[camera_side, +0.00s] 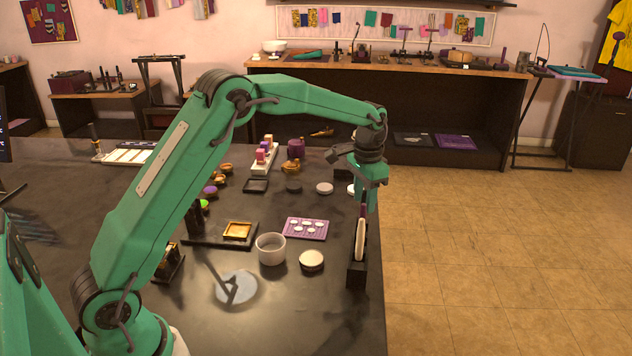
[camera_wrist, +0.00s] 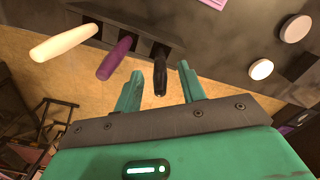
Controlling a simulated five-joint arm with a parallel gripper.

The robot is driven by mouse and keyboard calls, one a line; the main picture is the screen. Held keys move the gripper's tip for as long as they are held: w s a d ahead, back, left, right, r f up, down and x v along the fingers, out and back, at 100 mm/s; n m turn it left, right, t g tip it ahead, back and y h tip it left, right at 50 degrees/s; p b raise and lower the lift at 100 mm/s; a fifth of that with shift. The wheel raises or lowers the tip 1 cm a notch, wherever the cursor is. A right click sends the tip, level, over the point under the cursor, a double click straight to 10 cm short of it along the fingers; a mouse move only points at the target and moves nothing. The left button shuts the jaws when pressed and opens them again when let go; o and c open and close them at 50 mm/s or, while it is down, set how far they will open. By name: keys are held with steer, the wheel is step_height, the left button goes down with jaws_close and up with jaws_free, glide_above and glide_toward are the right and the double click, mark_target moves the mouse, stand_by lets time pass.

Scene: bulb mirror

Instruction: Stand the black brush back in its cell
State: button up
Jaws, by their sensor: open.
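The black brush (camera_wrist: 161,80) shows in the wrist view between my fingers. Its far end meets the third cell of a dark holder (camera_wrist: 97,13), and it looks upright there; how deep it sits is hidden. My gripper (camera_wrist: 160,77) is open, with a finger on each side of the brush and a visible gap to each. In the side view my gripper (camera_side: 367,200) is above the holder (camera_side: 357,278) at the table's right edge. I cannot make out the black brush there.
A cream brush (camera_wrist: 64,42) and a purple brush (camera_wrist: 115,59) stand in the holder's other cells, left of the black one. A white cup (camera_side: 271,249), a round cream-topped pot (camera_side: 312,261) and a purple tray (camera_side: 306,229) are on the table left of the holder. Floor lies beyond the right edge.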

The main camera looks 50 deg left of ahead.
step_height(320, 180, up, 5)
steer(key=shift+r, duration=0.25)
steer(key=shift+s+r, duration=0.1)
stand_by(0.6)
steer(key=shift+s+r, duration=0.15)
steer(key=shift+r, duration=0.05)
steer(key=s+d+r+n+t, duration=0.1)
steer(key=s+r, duration=0.4)
steer(key=s, duration=0.3)
steer(key=s+r+t, duration=0.2)
steer(key=s+r, duration=0.3)
steer(key=s, duration=0.3)
steer(key=s+d+f+n+t, duration=0.1)
steer(key=s+f+n+t, duration=0.1)
steer(key=s, duration=1.5)
steer(key=shift+s+f+t, duration=0.3)
steer(key=shift+f, duration=0.6)
